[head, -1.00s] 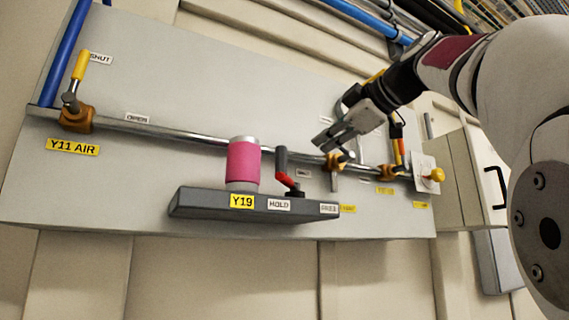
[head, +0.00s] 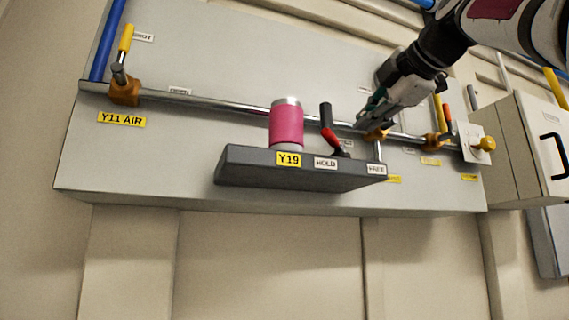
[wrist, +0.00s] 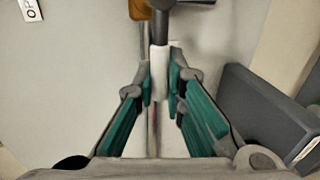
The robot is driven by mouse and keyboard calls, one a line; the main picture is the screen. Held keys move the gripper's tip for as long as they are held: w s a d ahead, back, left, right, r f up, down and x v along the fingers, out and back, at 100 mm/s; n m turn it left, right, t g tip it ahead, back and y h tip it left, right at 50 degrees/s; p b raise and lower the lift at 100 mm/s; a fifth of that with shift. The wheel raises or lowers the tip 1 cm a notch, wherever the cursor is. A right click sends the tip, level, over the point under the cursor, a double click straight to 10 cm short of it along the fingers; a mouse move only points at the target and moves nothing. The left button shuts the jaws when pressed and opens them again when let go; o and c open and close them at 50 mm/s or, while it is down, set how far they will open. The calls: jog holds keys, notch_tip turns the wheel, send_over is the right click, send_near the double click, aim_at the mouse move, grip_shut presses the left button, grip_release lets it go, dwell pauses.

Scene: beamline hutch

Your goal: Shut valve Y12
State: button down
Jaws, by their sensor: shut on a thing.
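My gripper (head: 362,115) is at the brass-coloured valve (head: 377,134) in the middle of the pipe, right of the pink cylinder. In the wrist view my gripper (wrist: 160,70) is shut on a white-sleeved valve handle (wrist: 159,75), which lies between the green-lined fingers. The handle's grey stem runs up to the orange-brown valve body (wrist: 139,8) at the top edge. In the head view the fingers largely hide this handle. I cannot read a Y12 tag; a small yellow label (head: 394,179) below this valve is too small to read.
The Y11 AIR valve (head: 124,92) with a yellow handle is at the left. A dark grey ledge (head: 300,175) holds the pink Y19 cylinder (head: 286,126) and a red-and-black lever (head: 328,126). Another valve (head: 434,141) and a yellow knob (head: 484,144) sit close on the right.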

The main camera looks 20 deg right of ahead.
dwell(0.3)
jog(key=c, duration=1.6)
grip_release()
jog(key=shift+c, duration=0.2)
jog(key=s+r, duration=0.2)
jog(key=s, duration=0.9)
jog(key=shift+s+d+r, duration=0.15)
jog(key=shift+s, duration=0.25)
